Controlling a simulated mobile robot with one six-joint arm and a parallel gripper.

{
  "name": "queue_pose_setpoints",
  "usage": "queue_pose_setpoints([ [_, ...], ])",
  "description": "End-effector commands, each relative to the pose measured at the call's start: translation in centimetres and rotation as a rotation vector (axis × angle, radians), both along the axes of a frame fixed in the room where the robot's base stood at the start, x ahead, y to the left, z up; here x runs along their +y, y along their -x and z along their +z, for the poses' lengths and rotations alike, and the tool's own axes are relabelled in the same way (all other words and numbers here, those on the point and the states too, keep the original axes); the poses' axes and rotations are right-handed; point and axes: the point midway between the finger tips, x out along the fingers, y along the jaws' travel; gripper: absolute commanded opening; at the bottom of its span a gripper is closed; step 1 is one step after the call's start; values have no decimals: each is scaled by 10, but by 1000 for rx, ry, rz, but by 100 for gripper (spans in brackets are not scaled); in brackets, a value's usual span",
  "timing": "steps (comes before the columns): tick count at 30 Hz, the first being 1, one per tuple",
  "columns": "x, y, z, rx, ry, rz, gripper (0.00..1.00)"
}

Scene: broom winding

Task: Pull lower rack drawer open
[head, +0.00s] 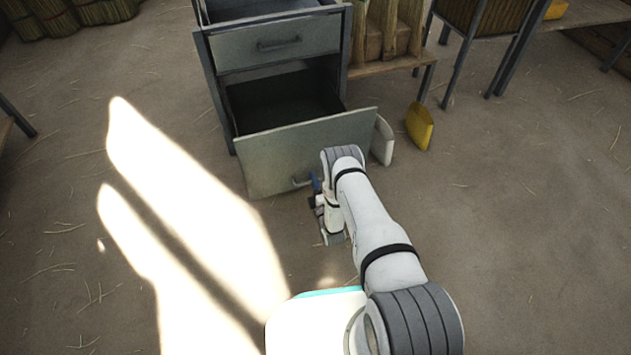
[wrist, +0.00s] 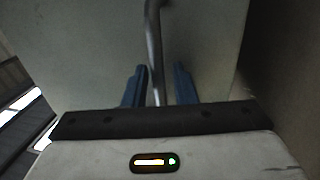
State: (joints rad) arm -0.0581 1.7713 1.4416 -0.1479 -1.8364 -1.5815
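The lower drawer (head: 272,155) of the grey metal rack stands pulled out, with its dark inside showing behind the front panel. Its bar handle (head: 301,183) is low on that panel and partly hidden by my gripper. My gripper (head: 316,182) is at the handle, in front of the panel. In the wrist view, the handle (wrist: 153,45) runs between the two blue fingers of my gripper (wrist: 159,86). A gap shows on each side of the bar, so the fingers look open around it. The upper drawer (head: 275,44) has its own handle and looks shut.
A yellow object (head: 419,126) and a pale panel (head: 383,141) stand on the floor to the right of the drawer. A wooden shelf (head: 390,66) and metal-legged stands are at the back right. The straw-strewn floor (head: 520,240) is clear at front right.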

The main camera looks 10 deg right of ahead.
Motion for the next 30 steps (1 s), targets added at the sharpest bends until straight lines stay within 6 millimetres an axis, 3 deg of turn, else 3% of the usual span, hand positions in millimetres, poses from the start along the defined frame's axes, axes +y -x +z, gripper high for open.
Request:
queue_pose_setpoints([
  [7, -2, 9, -1, 2, 0, 0, 25],
  [19, -14, 68, -13, 2, 0, 0, 25],
  [30, -16, 75, -15, 0, 0, -1, 25],
])
